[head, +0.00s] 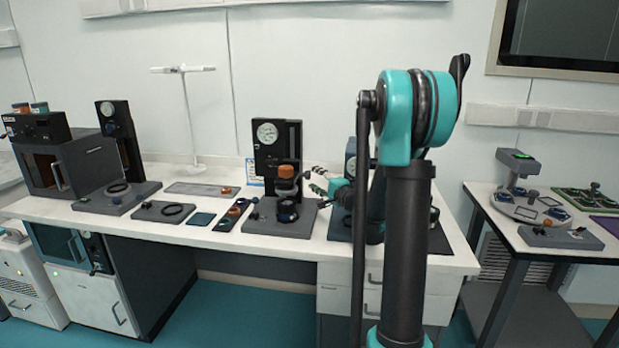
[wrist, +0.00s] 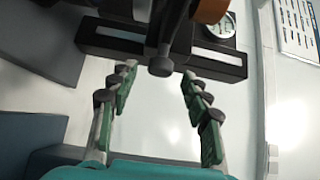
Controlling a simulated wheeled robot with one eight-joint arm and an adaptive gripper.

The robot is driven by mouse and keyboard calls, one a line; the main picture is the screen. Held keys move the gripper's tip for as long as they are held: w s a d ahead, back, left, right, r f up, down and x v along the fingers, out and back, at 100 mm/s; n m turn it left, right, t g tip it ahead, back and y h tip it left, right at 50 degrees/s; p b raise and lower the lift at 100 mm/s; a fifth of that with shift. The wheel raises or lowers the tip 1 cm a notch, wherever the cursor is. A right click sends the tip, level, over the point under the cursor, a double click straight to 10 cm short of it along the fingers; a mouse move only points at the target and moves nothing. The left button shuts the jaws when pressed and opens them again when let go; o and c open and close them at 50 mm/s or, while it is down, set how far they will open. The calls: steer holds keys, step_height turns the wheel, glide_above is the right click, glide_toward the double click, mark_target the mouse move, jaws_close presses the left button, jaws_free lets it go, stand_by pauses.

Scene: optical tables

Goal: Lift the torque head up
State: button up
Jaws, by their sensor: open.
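The torque head appears to be the dark block with an orange-brown knob (head: 286,172) on the middle stand (head: 264,160), which has a round dial. It sits above a dark round fixture on the stand's base. My gripper (head: 314,179) is just right of it, fingers spread and pointing at it. In the wrist view, my gripper's two green-padded fingers (wrist: 159,76) are apart. A dark rod with a rounded end (wrist: 161,66) lies between or just beyond the fingertips. The orange-brown part (wrist: 210,10) is cut off at the top edge. Contact cannot be told.
A similar dial stand (head: 115,130) and a dark oven-like box (head: 70,165) stand to the left. Flat trays and rings lie between them on the white bench (head: 185,232). Another dial stand is partly hidden behind my arm. A separate table (head: 508,230) is at right.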

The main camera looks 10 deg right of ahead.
steer(key=v, duration=0.7)
steer(key=shift+s+d, duration=0.15)
steer(key=shift+s, duration=0.2)
steer(key=m+t+h, duration=0.2)
steer(key=m+h, duration=0.2)
steer(key=h, duration=0.3)
glide_toward(309, 177)
steer(key=w, duration=1.1)
steer(key=shift+w+a, duration=0.35)
steer(key=shift+a, duration=0.05)
steer(key=shift+c, duration=0.3)
jaws_close()
